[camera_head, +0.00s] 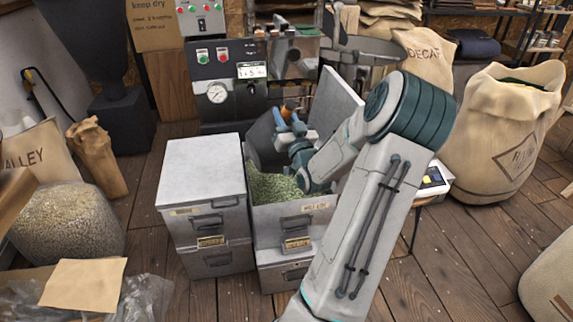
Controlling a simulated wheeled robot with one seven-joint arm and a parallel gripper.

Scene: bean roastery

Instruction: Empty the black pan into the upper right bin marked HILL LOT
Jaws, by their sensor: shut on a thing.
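The upper right bin (292,217) stands open, its grey lid (338,98) raised behind. A small yellowish label (315,207) is on its front rim, too small to read surely. Greenish beans (270,188) show inside it. My gripper (290,124), with blue fingers, is over the back of this bin, shut on what appears to be the black pan's orange-brown handle (290,107). A dark surface (262,133) beside the fingers seems to be the black pan, tilted up. My arm hides part of the bin, and I cannot see whether beans are in the pan.
A closed grey bin (203,172) stands to the left, and lower bins are under both. A machine with a gauge (217,93) stands behind. A large sack (500,130) and a small table with a scale (432,182) are at right.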

